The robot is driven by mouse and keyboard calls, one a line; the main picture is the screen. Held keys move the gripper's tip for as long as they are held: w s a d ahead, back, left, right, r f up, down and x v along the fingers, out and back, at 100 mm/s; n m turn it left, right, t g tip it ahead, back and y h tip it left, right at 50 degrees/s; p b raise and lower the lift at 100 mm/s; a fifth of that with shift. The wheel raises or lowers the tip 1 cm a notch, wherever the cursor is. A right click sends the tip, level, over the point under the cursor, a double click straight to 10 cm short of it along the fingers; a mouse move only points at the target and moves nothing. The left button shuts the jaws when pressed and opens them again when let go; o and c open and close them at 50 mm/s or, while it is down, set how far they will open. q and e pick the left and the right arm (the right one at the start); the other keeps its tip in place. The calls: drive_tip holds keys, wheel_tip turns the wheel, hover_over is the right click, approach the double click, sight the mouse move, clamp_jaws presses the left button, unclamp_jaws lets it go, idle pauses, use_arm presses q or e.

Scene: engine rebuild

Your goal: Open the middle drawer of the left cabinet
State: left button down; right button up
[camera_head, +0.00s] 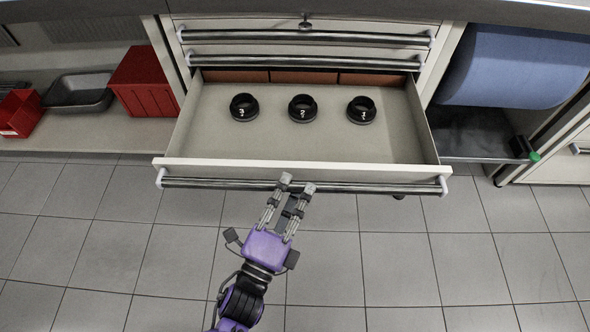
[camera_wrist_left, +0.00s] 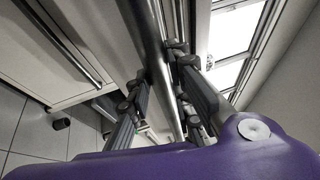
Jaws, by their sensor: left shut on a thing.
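A wide pale drawer (camera_head: 215,164) of the cabinet stands pulled far out in the head view, below two shut drawers. Its long metal handle bar (camera_head: 380,188) runs along the front. My left gripper (camera_head: 297,184) is at the middle of this bar and shut on it. In the left wrist view, the bar (camera_wrist_left: 147,35) passes between the fingers. Inside the open drawer are three black round parts with white marks: a left one (camera_head: 244,107), a middle one (camera_head: 303,108) and a right one (camera_head: 362,110). My right gripper is not in view.
A red bin (camera_head: 146,82) and a grey tray (camera_head: 78,92) sit on the shelf at left. A blue roll (camera_head: 515,65) is at right, above a dark tray (camera_head: 475,135). The tiled floor (camera_head: 400,260) in front is clear.

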use_arm(q)
drive_tip(key=s+p, duration=0.1)
drive_tip(key=s, duration=0.6)
drive_tip(key=shift+s, duration=0.1)
drive_tip(key=c, duration=1.6)
unclamp_jaws()
drive_tip(key=shift+o, duration=0.2)
